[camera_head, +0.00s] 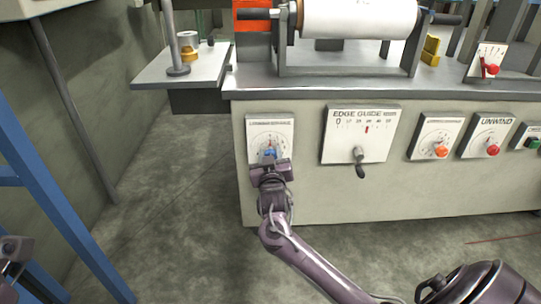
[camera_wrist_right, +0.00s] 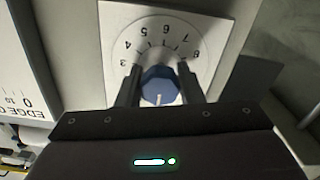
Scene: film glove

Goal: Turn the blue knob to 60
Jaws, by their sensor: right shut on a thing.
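The blue knob (camera_head: 269,152) sits on a white dial plate (camera_head: 284,124) at the left end of the machine front. My right gripper (camera_head: 270,162) is at the knob and hides part of it. In the right wrist view its two dark fingers stand on either side of the blue knob (camera_wrist_right: 160,86), shut on it. A white mark on the knob points toward the bottom of that view, toward the gripper body. Dial numbers around the knob are partly readable; the fingers hide some. My left gripper (camera_head: 14,252) shows only partly at the left edge, and its jaws are unclear.
Right of the dial are the EDGE GUIDE plate (camera_head: 360,140) with a dark handle, a plate with an orange knob (camera_head: 441,151), and the UNWIND plate with a red knob (camera_head: 493,150). A white roll (camera_head: 358,18) is above. A blue frame (camera_head: 60,200) stands at left; the floor between is clear.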

